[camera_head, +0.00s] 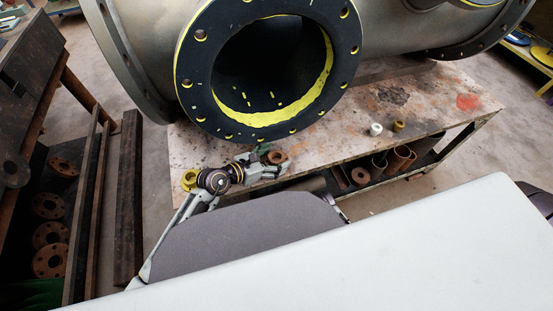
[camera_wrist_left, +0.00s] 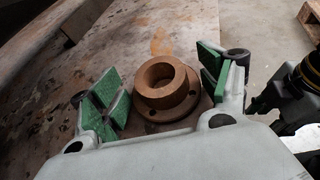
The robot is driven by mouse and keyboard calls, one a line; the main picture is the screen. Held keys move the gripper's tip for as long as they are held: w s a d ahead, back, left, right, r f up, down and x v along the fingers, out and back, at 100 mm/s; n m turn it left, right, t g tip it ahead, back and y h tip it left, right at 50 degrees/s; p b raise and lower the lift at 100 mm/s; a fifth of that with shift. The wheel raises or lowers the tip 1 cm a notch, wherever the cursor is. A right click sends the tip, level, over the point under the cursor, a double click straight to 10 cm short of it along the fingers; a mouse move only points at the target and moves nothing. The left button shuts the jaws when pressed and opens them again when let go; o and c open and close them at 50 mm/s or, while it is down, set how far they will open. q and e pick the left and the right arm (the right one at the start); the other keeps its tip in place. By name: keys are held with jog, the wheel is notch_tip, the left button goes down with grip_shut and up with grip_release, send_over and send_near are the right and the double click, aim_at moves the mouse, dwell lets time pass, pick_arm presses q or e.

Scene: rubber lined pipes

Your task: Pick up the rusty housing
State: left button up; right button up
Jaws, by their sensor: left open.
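The rusty housing (camera_head: 277,157) is a small brown flanged ring near the front edge of the worktable, below the big pipe flange. In the left wrist view the housing (camera_wrist_left: 167,88) shows as a short round collar with a wide bore on a flange with bolt holes. My left gripper (camera_head: 268,163) is open right at it. In the left wrist view its green finger pads stand on either side of the housing, with gaps visible, and nothing is gripped. The housing's near lower part is partly hidden by the gripper body. My right gripper is not in view.
A large pipe with a black, yellow-lined flange (camera_head: 191,83) overhangs the worktable (camera_head: 340,150). Short rusty pipes (camera_head: 396,160) lie on the lower shelf. Bare tabletop surrounds the two small pieces.

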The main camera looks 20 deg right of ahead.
pick_arm(q)
jog(key=c, duration=1.5)
jog(key=shift+o, duration=0.2)
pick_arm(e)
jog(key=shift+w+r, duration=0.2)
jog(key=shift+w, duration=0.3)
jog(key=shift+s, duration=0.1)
